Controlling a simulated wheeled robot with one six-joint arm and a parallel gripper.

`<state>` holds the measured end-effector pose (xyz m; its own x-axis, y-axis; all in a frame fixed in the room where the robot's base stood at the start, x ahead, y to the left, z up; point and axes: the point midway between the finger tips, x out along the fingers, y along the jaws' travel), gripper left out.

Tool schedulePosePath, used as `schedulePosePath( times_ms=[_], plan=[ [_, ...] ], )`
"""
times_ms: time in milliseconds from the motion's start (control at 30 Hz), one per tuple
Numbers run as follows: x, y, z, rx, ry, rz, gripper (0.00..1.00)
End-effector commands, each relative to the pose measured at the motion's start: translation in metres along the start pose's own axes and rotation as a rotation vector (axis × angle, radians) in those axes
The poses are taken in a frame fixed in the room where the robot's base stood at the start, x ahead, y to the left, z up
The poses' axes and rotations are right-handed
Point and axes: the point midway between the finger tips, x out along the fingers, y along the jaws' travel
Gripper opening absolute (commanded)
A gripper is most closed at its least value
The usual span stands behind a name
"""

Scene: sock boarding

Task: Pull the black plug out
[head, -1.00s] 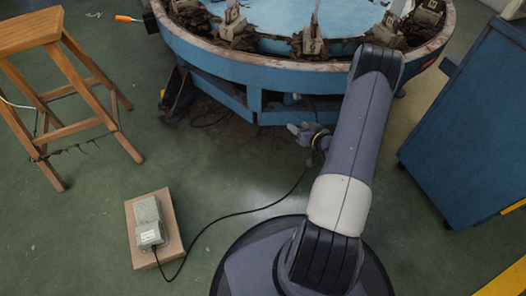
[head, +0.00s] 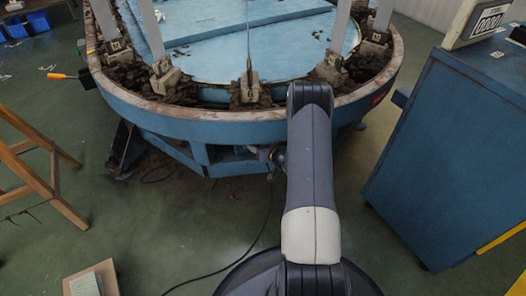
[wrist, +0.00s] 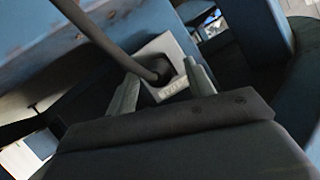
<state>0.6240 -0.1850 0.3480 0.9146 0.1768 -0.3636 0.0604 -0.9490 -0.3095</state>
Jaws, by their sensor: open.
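In the wrist view, the black plug (wrist: 160,70) sits in a pale grey socket plate (wrist: 172,48) on a blue surface. A thick dark cable (wrist: 100,37) runs from the plug up and to the left. My gripper (wrist: 162,82) is open, with one grey finger on each side of the plug. I cannot tell whether the fingers touch it. In the head view, my arm hides most of the gripper, and the plug and socket cannot be made out there.
The round blue machine (head: 215,130) stands ahead, with grimy clamps around its rim. A blue cabinet (head: 440,150) is at right. A wooden stool (head: 40,185) and a grey box (head: 88,283) are at left. A black cable (head: 240,252) lies across the floor.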

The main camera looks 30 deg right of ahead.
Motion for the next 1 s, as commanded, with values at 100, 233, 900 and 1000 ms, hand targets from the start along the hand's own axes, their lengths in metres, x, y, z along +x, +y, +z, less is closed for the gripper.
schedulePosePath(
  times_ms=[100, 233, 900, 1000],
  plan=[
    [0.0019, -0.0002, 0.0000, 0.000, 0.000, 0.000, 0.51],
    [0.0016, -0.0002, -0.0001, 0.000, -0.001, 0.000, 0.51],
    [0.0013, -0.0003, 0.0001, -0.001, -0.001, 0.000, 0.03],
    [0.0002, -0.0003, 0.0005, 0.000, -0.001, 0.000, 0.03]
  ],
)
